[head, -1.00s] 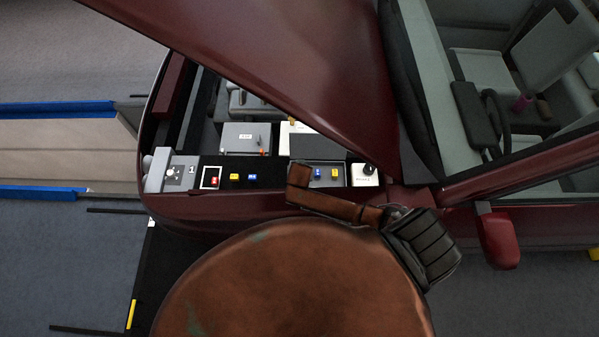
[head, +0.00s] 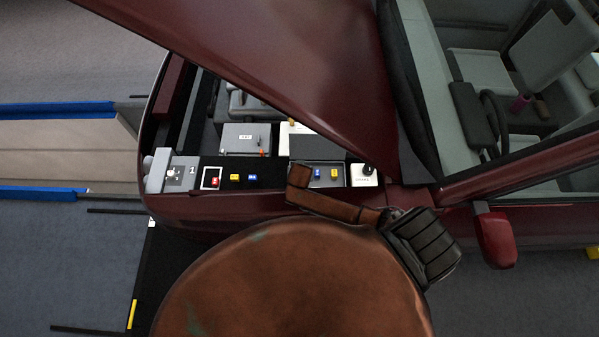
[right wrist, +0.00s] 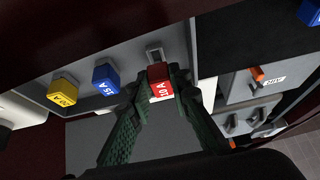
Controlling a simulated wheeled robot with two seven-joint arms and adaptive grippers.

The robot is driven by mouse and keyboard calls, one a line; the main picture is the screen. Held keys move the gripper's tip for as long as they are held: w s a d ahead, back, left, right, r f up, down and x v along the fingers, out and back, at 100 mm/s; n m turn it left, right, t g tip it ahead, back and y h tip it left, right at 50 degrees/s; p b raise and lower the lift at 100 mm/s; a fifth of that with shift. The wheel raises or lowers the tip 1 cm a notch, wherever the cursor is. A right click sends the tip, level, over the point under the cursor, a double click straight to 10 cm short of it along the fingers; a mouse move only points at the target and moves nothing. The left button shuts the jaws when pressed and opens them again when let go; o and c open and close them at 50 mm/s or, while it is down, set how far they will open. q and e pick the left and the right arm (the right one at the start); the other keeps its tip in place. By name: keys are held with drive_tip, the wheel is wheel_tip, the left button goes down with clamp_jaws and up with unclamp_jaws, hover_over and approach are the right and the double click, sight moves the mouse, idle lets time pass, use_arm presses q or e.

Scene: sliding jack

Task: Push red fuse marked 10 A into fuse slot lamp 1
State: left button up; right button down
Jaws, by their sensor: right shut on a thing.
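My right gripper (right wrist: 158,90) shows in the right wrist view, its green fingers shut on the red fuse marked 10 A (right wrist: 161,84). An empty-looking slot (right wrist: 154,54) is in the grey fuse box (right wrist: 205,45) just beyond the red fuse. I cannot tell whether the fuse touches the slot, and no lamp 1 label is readable. A blue 15 A fuse (right wrist: 106,78) and a yellow fuse (right wrist: 63,92) sit in the box to the left. In the head view the box (head: 345,183) holds a blue fuse (head: 318,173) and a yellow fuse (head: 334,171); my right fingers are hidden there. My left gripper is out of view.
A red piece (head: 215,182) lies in a white frame left of the box, with yellow (head: 235,177) and blue (head: 252,177) pieces beside it. A white box with a dark knob (head: 366,171) adjoins the right. The open hood (head: 290,70) hangs over the bay.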

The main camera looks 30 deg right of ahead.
drive_tip(key=shift+f+b, duration=0.75)
drive_tip(key=shift+f, duration=0.5)
drive_tip(key=c, duration=1.7)
unclamp_jaws()
drive_tip(key=shift+r, duration=0.1)
drive_tip(key=v, duration=1.2)
drive_tip(key=shift+s, duration=0.15)
